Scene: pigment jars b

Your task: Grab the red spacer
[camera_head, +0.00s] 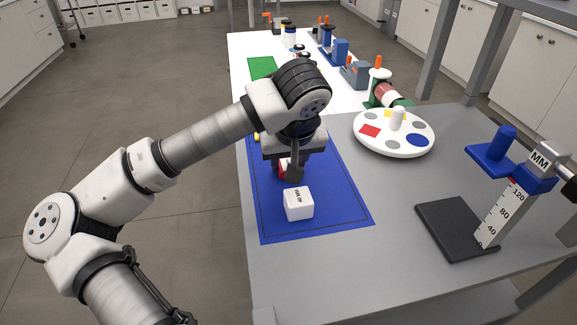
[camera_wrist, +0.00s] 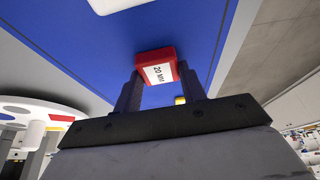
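The red spacer (camera_wrist: 143,58) is a small block with a white label reading "20 MM". In the wrist view it sits between the tips of my gripper's two dark fingers (camera_wrist: 159,72), over the blue mat. The fingers stand apart by about its width, and I cannot tell whether they press on it. In the head view my gripper (camera_head: 291,172) points down low over the blue mat, with a bit of the red spacer (camera_head: 282,169) showing at its left. The rest of the spacer is hidden by the finger.
A white labelled block (camera_head: 299,204) stands close in front of my gripper on the blue mat (camera_head: 340,211). To the right are a round white tray (camera_head: 394,147) with coloured patches and a height gauge (camera_head: 497,215). Several tools line the table's back.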

